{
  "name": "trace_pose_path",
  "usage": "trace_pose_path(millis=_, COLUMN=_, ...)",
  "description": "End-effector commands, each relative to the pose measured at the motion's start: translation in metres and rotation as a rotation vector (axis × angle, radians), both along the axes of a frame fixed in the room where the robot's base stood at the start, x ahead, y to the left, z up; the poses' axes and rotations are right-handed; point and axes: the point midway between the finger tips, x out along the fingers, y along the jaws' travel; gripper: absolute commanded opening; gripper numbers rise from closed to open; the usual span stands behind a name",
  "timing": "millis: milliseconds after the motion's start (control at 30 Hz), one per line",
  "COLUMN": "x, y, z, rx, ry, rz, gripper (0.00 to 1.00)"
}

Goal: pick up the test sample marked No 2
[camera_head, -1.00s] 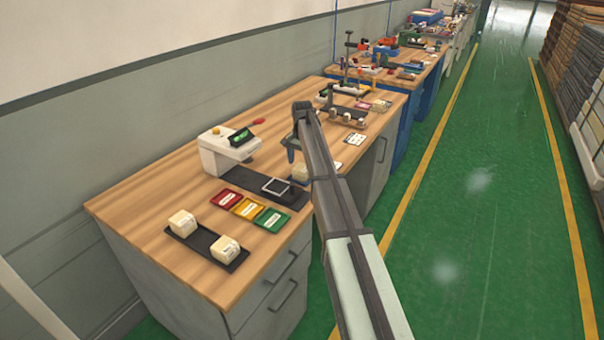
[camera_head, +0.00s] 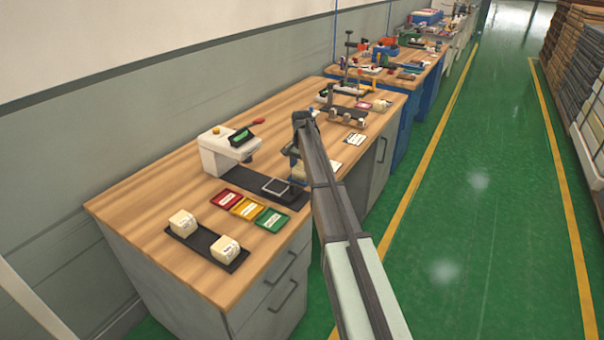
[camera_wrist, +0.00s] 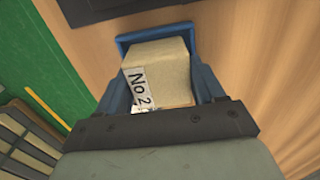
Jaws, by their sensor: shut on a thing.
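The test sample marked No 2 (camera_wrist: 160,65) is a cream foam block with a white label, seen in the wrist view. My gripper (camera_wrist: 170,75) is shut on it, with blue fingers on both sides of the block. In the head view my gripper (camera_head: 297,160) is low over the bench near its right edge, and the sample (camera_head: 299,172) is mostly hidden by the arm. I cannot tell whether the block touches the bench top.
Two similar blocks stand on a dark tray (camera_head: 209,245) at the front. Red (camera_head: 226,199), yellow (camera_head: 247,208) and green (camera_head: 271,220) trays lie behind it. A white test device (camera_head: 225,150) stands left of my gripper, with a dark base strip (camera_head: 250,180).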

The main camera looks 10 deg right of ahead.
Motion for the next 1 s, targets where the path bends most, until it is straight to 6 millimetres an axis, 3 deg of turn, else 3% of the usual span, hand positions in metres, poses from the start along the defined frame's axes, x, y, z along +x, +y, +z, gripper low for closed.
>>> trace_pose_path(millis=100, x=0.000, y=0.000, z=0.000, rx=0.000, ry=0.000, rz=0.000, gripper=0.38)
trace_pose_path(millis=433, x=0.000, y=0.000, z=0.009, rx=0.000, ry=-0.001, rz=0.000, gripper=0.38)
trace_pose_path(millis=800, x=0.001, y=0.000, z=0.070, rx=0.000, ry=-0.001, rz=0.000, gripper=0.38)
trace_pose_path(millis=1000, x=-0.002, y=0.004, z=0.094, rx=0.000, ry=0.000, rz=0.001, gripper=0.38)
